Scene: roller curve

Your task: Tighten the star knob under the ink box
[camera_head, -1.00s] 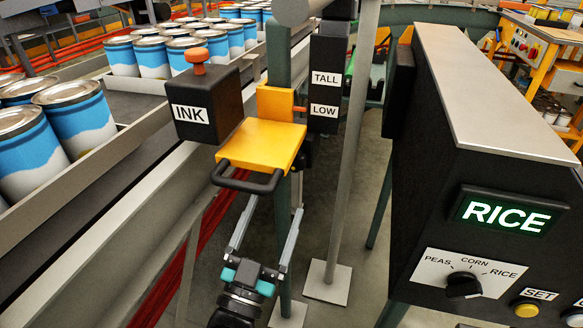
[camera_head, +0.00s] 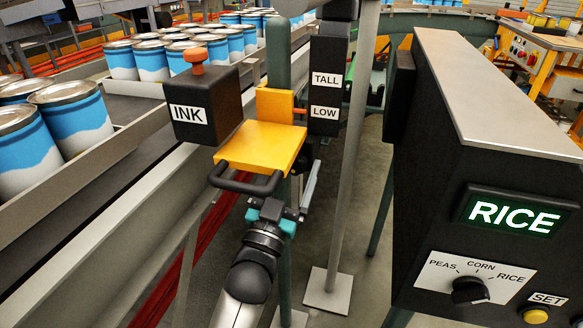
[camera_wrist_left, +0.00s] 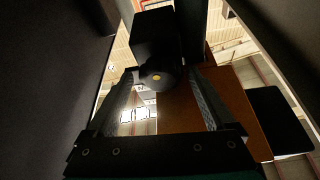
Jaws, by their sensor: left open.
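The black ink box (camera_head: 204,103) with an INK label and an orange knob (camera_head: 196,57) on top sits at the yellow bracket (camera_head: 262,145), which has a black handle (camera_head: 245,184). The box's underside is hidden in the head view. My left gripper (camera_head: 283,198) is below the bracket, pointing up, its fingers partly hidden by the handle and bracket. In the left wrist view, a dark round knob (camera_wrist_left: 158,79) with a small yellow centre shows below a black block (camera_wrist_left: 154,38). My open left fingers (camera_wrist_left: 162,80) lie on either side of it; contact is unclear.
A post with TALL and LOW labels (camera_head: 326,92) stands right of the bracket. A conveyor with blue-and-white cans (camera_head: 70,125) runs along the left. A black control panel (camera_head: 450,190) with a RICE display and a selector dial (camera_head: 470,290) fills the right.

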